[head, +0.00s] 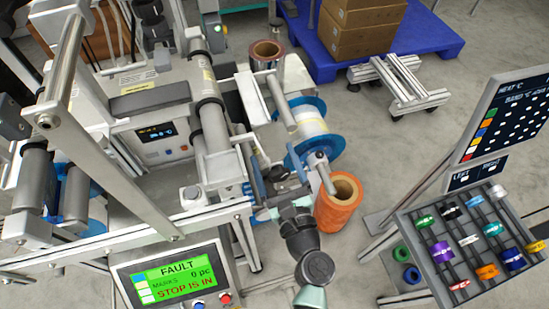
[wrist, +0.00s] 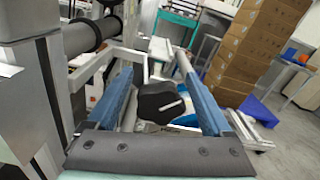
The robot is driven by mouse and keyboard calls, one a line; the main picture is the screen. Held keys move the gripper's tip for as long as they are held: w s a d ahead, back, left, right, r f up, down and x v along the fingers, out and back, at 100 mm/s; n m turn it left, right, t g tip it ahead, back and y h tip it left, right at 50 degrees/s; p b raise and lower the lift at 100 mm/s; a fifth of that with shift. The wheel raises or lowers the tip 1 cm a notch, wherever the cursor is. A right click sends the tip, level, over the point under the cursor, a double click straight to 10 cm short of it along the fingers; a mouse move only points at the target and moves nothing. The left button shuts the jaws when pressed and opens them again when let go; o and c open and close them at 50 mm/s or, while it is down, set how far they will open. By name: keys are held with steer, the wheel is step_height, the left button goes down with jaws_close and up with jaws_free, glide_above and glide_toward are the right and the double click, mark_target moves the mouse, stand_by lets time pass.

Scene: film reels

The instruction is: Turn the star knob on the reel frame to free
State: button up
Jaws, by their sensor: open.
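The star knob (wrist: 160,103) is black with a white line on its face, and it shows in the wrist view between my gripper's two blue fingers. The white line runs slightly up to the right. My gripper (wrist: 159,74) is open, with a finger on each side of the knob; I cannot tell whether either touches it. In the head view my gripper (head: 267,180) is at the reel frame (head: 248,165), left of the blue-flanged reel (head: 307,130). I cannot make out the knob there, and no free marking is readable.
An orange roll (head: 338,208) stands right beside my wrist. A metal bar of the frame (wrist: 182,62) runs close to the right finger. A screen (head: 177,277) reads FAULT, STOP IS IN. A rack of coloured spools (head: 470,245) stands at right, with open floor between.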

steer(key=v, duration=1.3)
steer(key=shift+w+a+r, duration=0.1)
